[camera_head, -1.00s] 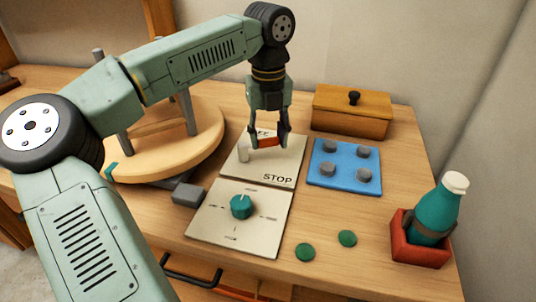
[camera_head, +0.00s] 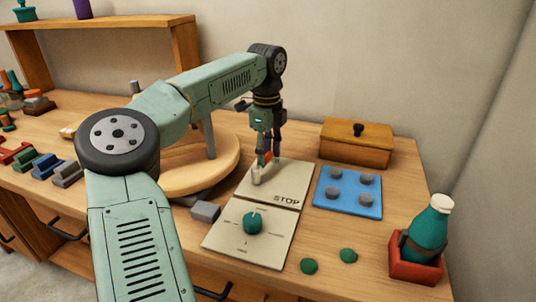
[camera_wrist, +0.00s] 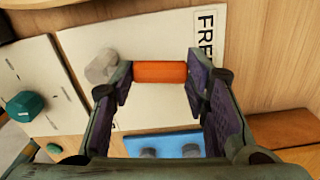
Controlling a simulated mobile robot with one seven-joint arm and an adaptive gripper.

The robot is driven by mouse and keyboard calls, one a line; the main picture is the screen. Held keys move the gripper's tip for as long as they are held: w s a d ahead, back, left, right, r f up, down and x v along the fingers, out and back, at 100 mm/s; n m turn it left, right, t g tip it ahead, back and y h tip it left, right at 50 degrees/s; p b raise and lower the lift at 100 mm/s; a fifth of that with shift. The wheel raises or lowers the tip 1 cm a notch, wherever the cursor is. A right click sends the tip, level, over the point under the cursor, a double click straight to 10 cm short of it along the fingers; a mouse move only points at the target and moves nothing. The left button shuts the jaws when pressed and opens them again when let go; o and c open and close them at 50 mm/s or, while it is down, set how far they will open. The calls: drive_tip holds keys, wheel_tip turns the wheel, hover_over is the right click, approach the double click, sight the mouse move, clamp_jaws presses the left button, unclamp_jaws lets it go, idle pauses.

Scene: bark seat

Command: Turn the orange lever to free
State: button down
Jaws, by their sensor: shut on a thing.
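The orange lever (camera_head: 269,157) is on the pale panel (camera_head: 245,190) marked STOP at its front right corner. It also shows in the wrist view (camera_wrist: 160,72), with a grey post (camera_wrist: 102,66) at its left end. My gripper (camera_head: 268,160) is shut on the orange part, one finger at each end of it in the wrist view (camera_wrist: 160,76). A FREE label (camera_wrist: 207,35) lies just beyond the lever's right end, which points near the label's lower end. In the head view my gripper hides that label.
A panel with a green knob (camera_head: 252,222) lies in front. To the right are a blue plate with grey knobs (camera_head: 348,192), a wooden box (camera_head: 356,146) and a teal bottle (camera_head: 428,232) in a red holder. A round wooden stand (camera_head: 190,170) is close on the left.

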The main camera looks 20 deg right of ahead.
drive_tip(key=shift+w+a+n, duration=0.35)
drive_tip(key=shift+n, duration=0.55)
drive_tip(key=c, duration=1.2)
unclamp_jaws()
drive_tip(key=shift+r, duration=0.1)
wheel_tip(320, 180, up, 12)
drive_tip(key=shift+f, duration=0.1)
